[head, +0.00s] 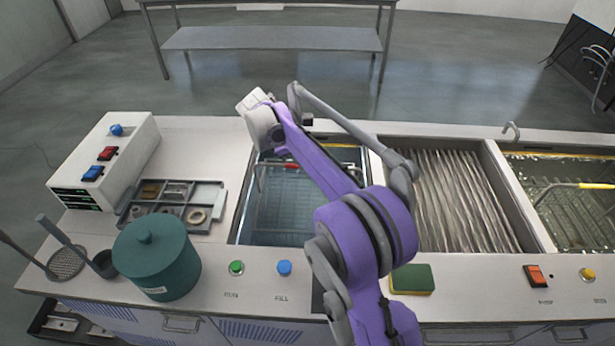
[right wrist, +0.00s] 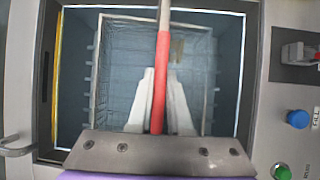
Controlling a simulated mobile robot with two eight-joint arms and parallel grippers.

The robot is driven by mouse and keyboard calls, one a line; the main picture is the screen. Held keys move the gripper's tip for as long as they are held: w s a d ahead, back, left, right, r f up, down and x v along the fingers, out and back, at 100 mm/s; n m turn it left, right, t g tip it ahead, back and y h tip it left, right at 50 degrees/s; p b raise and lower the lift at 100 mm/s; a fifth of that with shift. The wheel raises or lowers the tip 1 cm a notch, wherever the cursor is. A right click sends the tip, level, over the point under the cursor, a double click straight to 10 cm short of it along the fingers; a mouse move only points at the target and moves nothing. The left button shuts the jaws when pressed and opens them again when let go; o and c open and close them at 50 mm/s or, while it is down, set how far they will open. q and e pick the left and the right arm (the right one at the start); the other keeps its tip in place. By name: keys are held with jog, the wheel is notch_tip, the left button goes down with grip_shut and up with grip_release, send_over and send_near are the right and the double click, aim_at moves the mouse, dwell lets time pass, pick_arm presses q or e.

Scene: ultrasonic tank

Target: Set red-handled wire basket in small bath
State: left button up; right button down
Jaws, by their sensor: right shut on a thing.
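The small bath (head: 236,228) is the left tank in the counter, with clear bluish liquid inside. The wire basket (right wrist: 98,75) shows within the bath's opening in the right wrist view; whether it rests on the bottom I cannot tell. Its red handle (right wrist: 161,60) runs between the fingers of my right gripper (right wrist: 160,78), which is shut on it above the basket. In the head view, the handle's red end (head: 292,166) shows left of my purple arm. My arm hides the right gripper and part of the basket there. My left gripper is not in view.
A teal lidded pot (head: 157,262), a grey parts tray (head: 210,195) and a white control box (head: 110,160) stand left of the bath. Green (head: 236,267) and blue (head: 284,267) buttons sit in front. A ridged basin (head: 460,200) and another tank (head: 570,215) lie right.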

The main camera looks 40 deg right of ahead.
jog(key=shift+f, duration=1.75)
jog(key=c, duration=0.8)
grip_release()
jog(key=shift+c, duration=0.2)
jog(key=shift+a+r, duration=0.1)
jog(key=v, duration=1.1)
jog(key=shift+a+r+p, duration=0.2)
jog(key=shift+r+p, duration=0.1)
jog(key=shift+p, duration=0.1)
jog(key=shift+w, duration=0.15)
